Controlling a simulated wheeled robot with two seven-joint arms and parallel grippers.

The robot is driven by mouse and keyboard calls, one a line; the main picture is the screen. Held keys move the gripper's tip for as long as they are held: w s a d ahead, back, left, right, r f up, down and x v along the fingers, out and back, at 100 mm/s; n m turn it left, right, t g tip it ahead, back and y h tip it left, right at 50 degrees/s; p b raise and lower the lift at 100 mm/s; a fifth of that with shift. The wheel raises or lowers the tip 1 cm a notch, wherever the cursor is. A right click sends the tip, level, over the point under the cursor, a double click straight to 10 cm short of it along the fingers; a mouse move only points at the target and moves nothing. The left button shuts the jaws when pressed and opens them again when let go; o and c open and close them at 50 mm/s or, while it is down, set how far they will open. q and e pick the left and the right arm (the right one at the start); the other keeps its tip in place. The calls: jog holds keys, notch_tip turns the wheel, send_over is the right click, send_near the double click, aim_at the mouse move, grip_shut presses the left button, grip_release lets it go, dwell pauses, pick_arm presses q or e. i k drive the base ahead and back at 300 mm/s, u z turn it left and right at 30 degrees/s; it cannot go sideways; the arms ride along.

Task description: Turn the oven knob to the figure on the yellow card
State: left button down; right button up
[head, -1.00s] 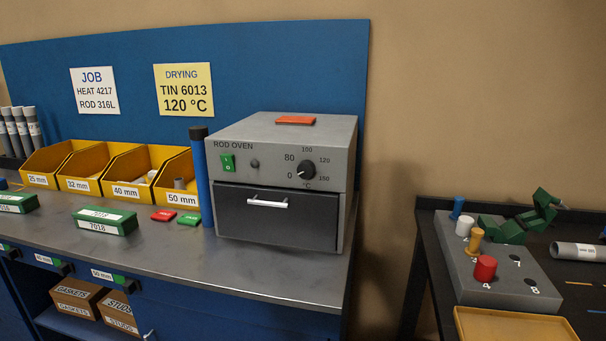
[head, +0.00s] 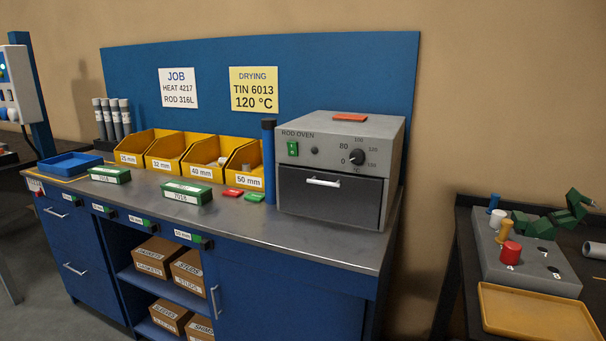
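The grey rod oven (head: 340,150) stands at the right end of the blue workbench. Its black knob (head: 357,157) is on the front panel, with 0, 80, 100, 120 and other figures around it. The knob's pointer appears to be toward 0 at the left, but it is small. The yellow card (head: 254,90) on the blue back panel reads "DRYING TIN 6013 120 °C". Neither of my grippers is in view.
A blue post (head: 269,160) stands at the oven's left side. Green boxes (head: 187,192), red and green tags (head: 233,193) and yellow bins (head: 210,155) are on the bench. A dark side table (head: 466,240) stands to the right, across a gap.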

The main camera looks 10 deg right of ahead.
aim_at(357, 157)
jog(key=z, duration=0.85)
jog(key=k, duration=0.35)
jog(key=u, duration=2.3)
jog(key=i, duration=1.15)
jog(key=z, duration=1.1)
jog(key=i, duration=0.75)
jog(key=z, duration=0.85)
